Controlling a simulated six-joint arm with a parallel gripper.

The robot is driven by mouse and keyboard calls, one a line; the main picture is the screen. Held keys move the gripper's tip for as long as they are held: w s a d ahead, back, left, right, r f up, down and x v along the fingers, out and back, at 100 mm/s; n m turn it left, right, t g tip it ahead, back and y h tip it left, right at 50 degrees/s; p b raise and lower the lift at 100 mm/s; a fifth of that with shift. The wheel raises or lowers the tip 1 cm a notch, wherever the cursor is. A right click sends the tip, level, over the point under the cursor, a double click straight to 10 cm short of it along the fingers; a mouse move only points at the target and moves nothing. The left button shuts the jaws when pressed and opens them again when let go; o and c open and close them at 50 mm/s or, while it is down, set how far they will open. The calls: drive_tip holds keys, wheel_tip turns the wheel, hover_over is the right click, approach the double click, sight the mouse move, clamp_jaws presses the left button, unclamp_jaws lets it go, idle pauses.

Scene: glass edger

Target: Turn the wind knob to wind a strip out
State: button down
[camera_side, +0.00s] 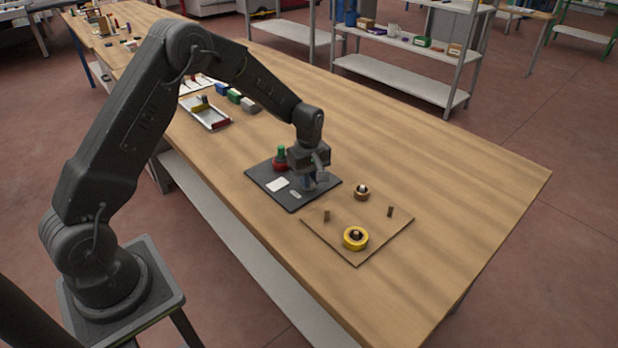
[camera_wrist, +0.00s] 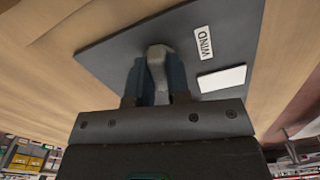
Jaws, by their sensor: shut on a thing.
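A dark panel (camera_side: 262,176) lies flat on the bench in the side view; it also fills much of the wrist view (camera_wrist: 110,52). A label reading WIND (camera_wrist: 204,43) and a blank white rectangle (camera_wrist: 222,78) are on it. My gripper (camera_side: 309,184) is down at the panel's right part. In the wrist view its two bluish fingers are shut on the grey wind knob (camera_wrist: 157,55), one on each side. The knob's lower part is hidden by the gripper. No strip can be made out in either view.
A red and green knob-like part (camera_side: 281,158) stands on the panel's far side. A thin board (camera_side: 385,236) with a yellow roll (camera_side: 355,238) and two small posts lies to the right. A brown roll (camera_side: 361,192) sits behind it. A tray (camera_side: 208,116) is farther left.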

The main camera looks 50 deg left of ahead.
drive_tip(key=m, duration=1)
drive_tip(key=shift+m, duration=2.3)
drive_tip(key=c, duration=1.1)
unclamp_jaws()
